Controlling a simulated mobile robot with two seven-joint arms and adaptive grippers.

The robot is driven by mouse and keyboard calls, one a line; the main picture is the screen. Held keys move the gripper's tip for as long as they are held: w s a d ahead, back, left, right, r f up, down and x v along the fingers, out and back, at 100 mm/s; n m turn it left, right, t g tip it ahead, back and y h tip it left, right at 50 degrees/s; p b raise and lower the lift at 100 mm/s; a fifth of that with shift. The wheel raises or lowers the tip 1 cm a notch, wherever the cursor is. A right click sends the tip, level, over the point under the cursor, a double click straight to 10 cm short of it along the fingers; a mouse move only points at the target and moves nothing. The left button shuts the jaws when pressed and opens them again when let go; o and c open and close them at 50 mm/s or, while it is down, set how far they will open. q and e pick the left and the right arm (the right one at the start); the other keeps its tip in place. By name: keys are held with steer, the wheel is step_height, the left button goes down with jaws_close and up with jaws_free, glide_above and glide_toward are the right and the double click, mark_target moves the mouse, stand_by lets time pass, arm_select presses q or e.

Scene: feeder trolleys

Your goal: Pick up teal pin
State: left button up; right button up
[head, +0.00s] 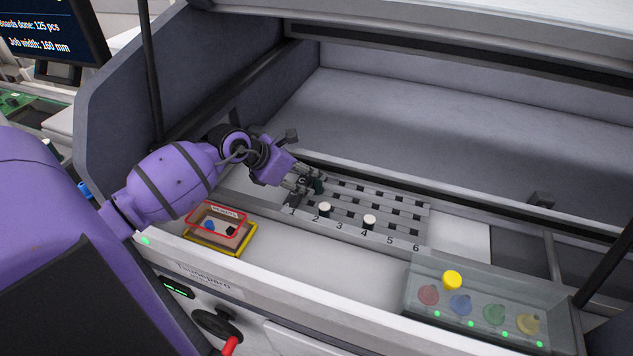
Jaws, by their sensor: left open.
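A dark teal pin (318,186) stands near the left end of the slotted plate (398,232), close to the numbers 1 and 2. My left gripper (308,184) reaches in from the left with its fingers at the teal pin. The gripper is open, and its fingers partly hide the pin. I cannot tell whether they touch it. My right gripper is not in view.
Two white-topped pins (325,209) (370,220) stand in the plate's front row. A red and yellow box (236,247) sits on the ledge at left. A clear case (408,290) holds coloured pieces at right; a yellow disc (452,280) shows there.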

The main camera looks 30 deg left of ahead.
mark_target(317, 184)
arm_select(q)
steer(key=x, duration=0.4)
steer(key=shift+w+a, duration=0.1)
jaws_close()
steer(key=shift+r, duration=0.1)
steer(key=shift+r, duration=0.1)
